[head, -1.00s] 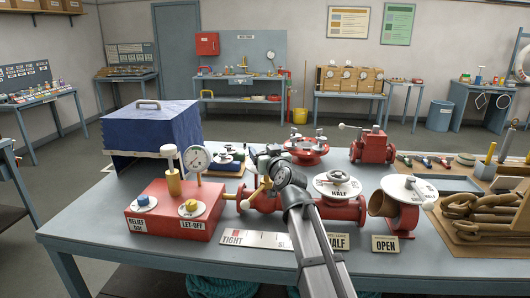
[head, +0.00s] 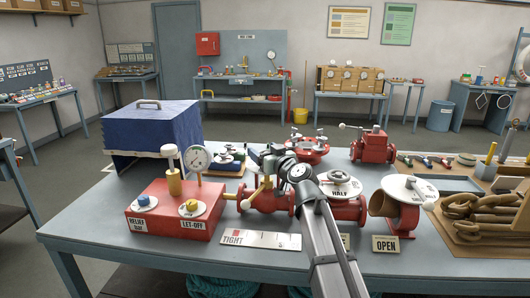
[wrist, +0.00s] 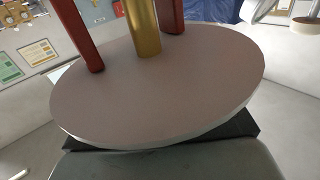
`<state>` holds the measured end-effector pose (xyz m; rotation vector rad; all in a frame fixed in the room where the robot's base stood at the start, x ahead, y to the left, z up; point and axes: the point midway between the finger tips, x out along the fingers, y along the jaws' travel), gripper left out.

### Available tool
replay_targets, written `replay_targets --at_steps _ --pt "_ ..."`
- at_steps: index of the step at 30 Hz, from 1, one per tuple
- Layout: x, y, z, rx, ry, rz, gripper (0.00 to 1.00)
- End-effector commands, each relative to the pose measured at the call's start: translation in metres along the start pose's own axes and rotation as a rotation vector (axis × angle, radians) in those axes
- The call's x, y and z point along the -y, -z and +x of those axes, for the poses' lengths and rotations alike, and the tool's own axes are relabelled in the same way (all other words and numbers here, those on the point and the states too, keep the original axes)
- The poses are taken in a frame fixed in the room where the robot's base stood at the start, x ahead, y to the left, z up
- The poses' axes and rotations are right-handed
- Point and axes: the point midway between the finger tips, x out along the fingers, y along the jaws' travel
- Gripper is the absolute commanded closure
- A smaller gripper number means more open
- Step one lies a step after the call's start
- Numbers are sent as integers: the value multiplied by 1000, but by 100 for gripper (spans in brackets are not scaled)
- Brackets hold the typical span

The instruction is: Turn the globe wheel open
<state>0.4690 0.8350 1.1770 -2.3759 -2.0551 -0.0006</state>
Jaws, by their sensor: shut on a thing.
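The globe valve is a red flanged body (head: 262,202) with a yellow lever, standing between the red box and the valve with a HALF dial. My gripper (head: 266,160) is above it, shut on the globe wheel, which my gripper mostly hides in the head view. The wrist view, upside down, shows the underside of a broad pale disc (wrist: 110,100) with a brass stem (wrist: 141,28) and two red posts. My jaws' grip on the rim is not clearly visible. A TIGHT plate (head: 259,240) lies in front; an OPEN plate (head: 386,245) stands farther right.
The red box (head: 173,212) with gauge and knobs stands close left. The HALF dial (head: 342,185) and a red flap valve (head: 400,205) stand to the right. A blue covered box (head: 150,128) is behind left. My arm crosses the table's front and partly covers the HALF plate.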

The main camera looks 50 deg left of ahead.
Motion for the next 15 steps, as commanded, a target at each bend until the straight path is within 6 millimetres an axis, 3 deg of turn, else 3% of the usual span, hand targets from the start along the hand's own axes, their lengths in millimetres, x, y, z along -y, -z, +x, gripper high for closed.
replay_targets --at_steps 15 --pt "1 1 1 -1 235 1 55"
